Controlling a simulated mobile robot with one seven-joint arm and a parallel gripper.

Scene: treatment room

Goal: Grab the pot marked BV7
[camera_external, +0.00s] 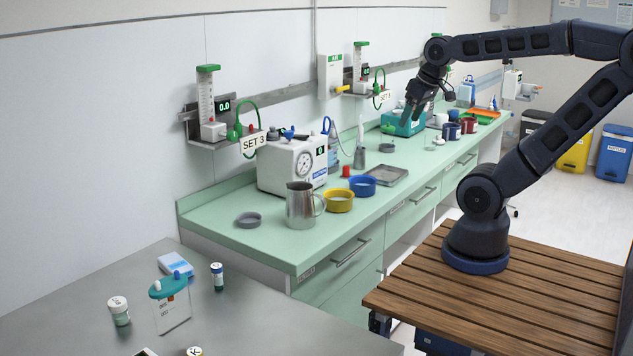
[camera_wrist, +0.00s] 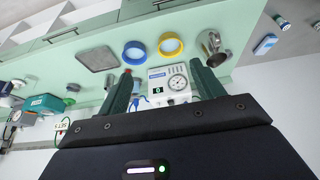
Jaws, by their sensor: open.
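No marking BV7 can be read in either view, so I cannot tell which pot it is. Small lidded pots stand on the grey table at the lower left: a white-capped pot (camera_external: 119,311), a blue-and-white pot (camera_external: 217,276) and a pot at the bottom edge (camera_external: 195,352). Red and blue mug-like pots (camera_external: 470,125) stand at the counter's far end. My gripper (camera_external: 412,108) is open and empty, in the air near the teal box (camera_external: 398,124). In the wrist view its two fingers (camera_wrist: 161,70) are apart, with the white gauge machine (camera_wrist: 165,84) beyond them.
The green counter (camera_external: 235,240) carries a steel jug (camera_external: 300,205), a yellow bowl (camera_external: 339,201), a blue bowl (camera_external: 362,187), a grey tray (camera_external: 387,176) and the gauge machine. Wall shelves with flowmeters (camera_external: 207,100) project above it. A clear acrylic holder (camera_external: 173,312) stands on the grey table.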

